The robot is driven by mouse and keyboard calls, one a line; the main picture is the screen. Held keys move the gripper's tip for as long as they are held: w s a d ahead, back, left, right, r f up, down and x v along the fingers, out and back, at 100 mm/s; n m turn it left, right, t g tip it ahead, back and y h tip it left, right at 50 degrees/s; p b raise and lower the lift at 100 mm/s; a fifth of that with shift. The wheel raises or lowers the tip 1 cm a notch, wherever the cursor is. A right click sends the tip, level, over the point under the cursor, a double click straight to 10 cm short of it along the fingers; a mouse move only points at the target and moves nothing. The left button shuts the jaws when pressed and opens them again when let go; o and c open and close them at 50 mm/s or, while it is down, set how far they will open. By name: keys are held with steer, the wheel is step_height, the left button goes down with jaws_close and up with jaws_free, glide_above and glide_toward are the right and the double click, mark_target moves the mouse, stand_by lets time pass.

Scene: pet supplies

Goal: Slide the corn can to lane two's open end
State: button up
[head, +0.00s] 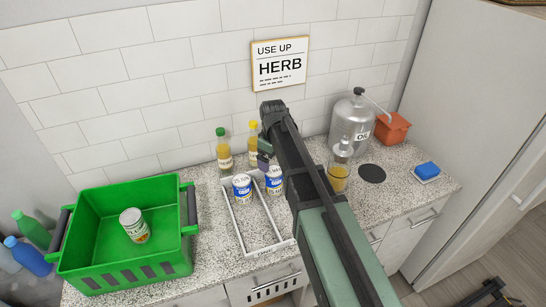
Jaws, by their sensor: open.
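A white two-lane rack (231,222) lies on the speckled counter. A blue and white can (242,188) stands upright at the back of its left lane, and a second blue and white can (274,181) stands at the back of the right lane. The front stretches of both lanes are empty. A third can (134,226), with a white and orange label, is inside the green crate. The can labels are too small to tell which is corn. My gripper (264,162) is open, low behind and above the two blue cans; my arm partly hides that area.
The green crate (88,199) stands left of the rack. Two bottles (223,150) (253,143) stand behind the rack.

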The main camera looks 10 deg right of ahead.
mark_target(273, 171)
step_height(273, 171, down, 8)
steer(key=b, duration=0.6)
steer(key=shift+f+b, duration=0.1)
steer(key=shift+b, duration=0.3)
steer(key=shift+c, duration=0.2)
steer(key=c, duration=1.2)
steer(key=shift+s, duration=0.15)
